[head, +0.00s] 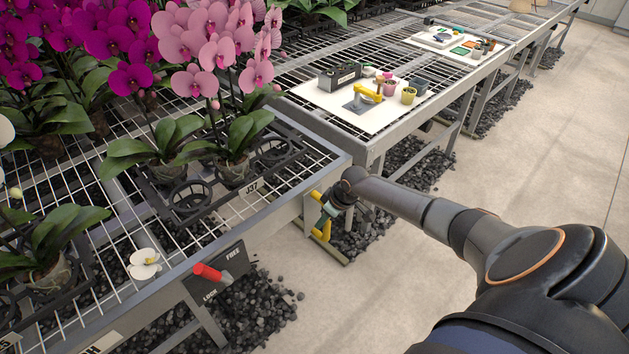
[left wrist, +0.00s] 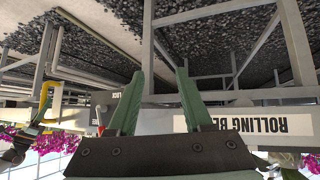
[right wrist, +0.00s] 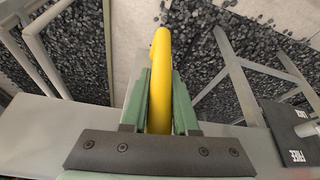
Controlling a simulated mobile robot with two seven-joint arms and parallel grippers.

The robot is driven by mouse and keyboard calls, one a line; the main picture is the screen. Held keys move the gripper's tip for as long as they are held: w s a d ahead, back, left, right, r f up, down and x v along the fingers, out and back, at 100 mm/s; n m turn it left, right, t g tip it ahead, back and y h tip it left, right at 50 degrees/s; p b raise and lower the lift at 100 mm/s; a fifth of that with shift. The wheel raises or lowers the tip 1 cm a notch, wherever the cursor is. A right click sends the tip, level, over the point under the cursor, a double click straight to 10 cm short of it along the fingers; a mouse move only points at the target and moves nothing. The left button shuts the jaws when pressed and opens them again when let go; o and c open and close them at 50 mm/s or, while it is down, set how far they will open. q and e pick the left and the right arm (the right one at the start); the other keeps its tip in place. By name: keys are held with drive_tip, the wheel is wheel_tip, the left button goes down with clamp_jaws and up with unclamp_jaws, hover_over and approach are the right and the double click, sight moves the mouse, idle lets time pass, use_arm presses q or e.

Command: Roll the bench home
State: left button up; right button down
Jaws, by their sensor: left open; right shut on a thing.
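The rolling bench (head: 232,232) is a grey metal frame with a wire mesh top, bearing potted orchids. A yellow handle (head: 317,198) sits on its side near the far corner. My right gripper (head: 332,205) is shut on this handle, and the right wrist view shows the yellow bar (right wrist: 160,75) between its green fingers. A red-gripped lever (head: 207,272) stands out from a dark plate (head: 232,268) marked LOCK and FREE; which mark it points to is unclear. My left gripper (left wrist: 158,90) is open and empty in front of the bench side; the head view does not show it.
A second bench (head: 380,140) stands beyond the corner, with a white board (head: 325,105), small pots and a yellow tool on it. Dark gravel (head: 270,310) lies under the benches. The concrete aisle (head: 520,140) on the right is clear.

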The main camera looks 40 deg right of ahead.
use_arm(q)
drive_tip(key=shift+w+d+f+b, duration=0.2)
drive_tip(key=shift+d+b, duration=0.25)
drive_tip(key=shift+d, duration=0.15)
drive_tip(key=shift+w+d+f+b, duration=0.2)
drive_tip(key=shift+d+b, duration=0.25)
drive_tip(key=shift+d, duration=0.1)
use_arm(e)
drive_tip(key=d, duration=0.4)
drive_tip(key=shift+w+d, duration=0.25)
drive_tip(key=shift+d, duration=0.05)
drive_tip(key=shift+d+r, duration=0.1)
drive_tip(key=shift+d, duration=0.05)
drive_tip(key=c, duration=0.7)
unclamp_jaws()
use_arm(q)
drive_tip(key=shift+w+r, duration=0.1)
drive_tip(key=shift+w, duration=0.05)
